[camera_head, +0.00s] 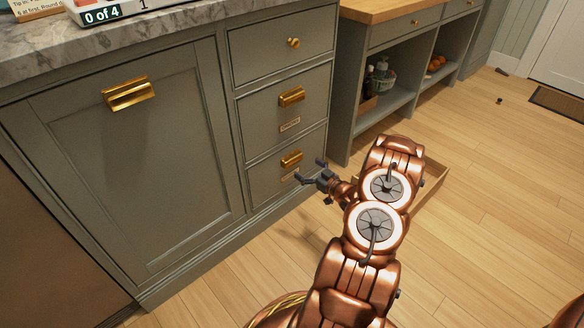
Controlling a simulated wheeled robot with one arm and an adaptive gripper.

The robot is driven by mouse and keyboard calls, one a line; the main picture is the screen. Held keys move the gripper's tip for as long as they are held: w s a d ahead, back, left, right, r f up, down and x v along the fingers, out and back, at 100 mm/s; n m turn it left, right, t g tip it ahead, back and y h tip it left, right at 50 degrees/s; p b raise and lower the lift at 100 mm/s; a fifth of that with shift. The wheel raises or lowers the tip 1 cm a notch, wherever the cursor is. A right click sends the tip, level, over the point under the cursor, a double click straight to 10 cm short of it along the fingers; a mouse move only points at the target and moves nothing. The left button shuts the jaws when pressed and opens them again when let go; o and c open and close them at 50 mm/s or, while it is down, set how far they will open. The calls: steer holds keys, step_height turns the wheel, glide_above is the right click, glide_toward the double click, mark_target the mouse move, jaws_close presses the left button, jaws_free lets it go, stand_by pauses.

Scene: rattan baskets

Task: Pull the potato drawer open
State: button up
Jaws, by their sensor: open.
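A grey-green cabinet has a stack of three drawers. The top drawer (280,46) has a round brass knob. The middle drawer (262,122) and the bottom drawer (265,180) each have a brass cup handle with a small label below, too small to read, so I cannot tell which is the potato drawer. All three look shut. My gripper (308,171) is open and empty, just right of the bottom drawer's cup handle (291,159) and label. It seems apart from the handle.
A large panel door (130,170) with a brass handle is left of the drawers. An open shelf unit (386,104) stands to the right, with bottles and oranges. A wooden box (431,187) lies on the floor, partly behind my arm. The floor at right is mostly clear.

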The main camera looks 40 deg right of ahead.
mark_target(294, 162)
steer(key=shift+t, duration=0.3)
steer(key=shift+w+f+b, duration=0.2)
steer(key=shift+w+b, duration=0.3)
steer(key=shift+w, duration=0.65)
steer(key=shift+w+f+b, duration=0.15)
steer(key=shift+w+b, duration=0.3)
steer(key=shift+w, duration=0.75)
steer(key=shift+w+f+b, duration=0.2)
steer(key=shift+w+b, duration=0.3)
steer(key=shift+w, duration=0.65)
steer(key=c, duration=1.4)
steer(key=shift+a, duration=0.1)
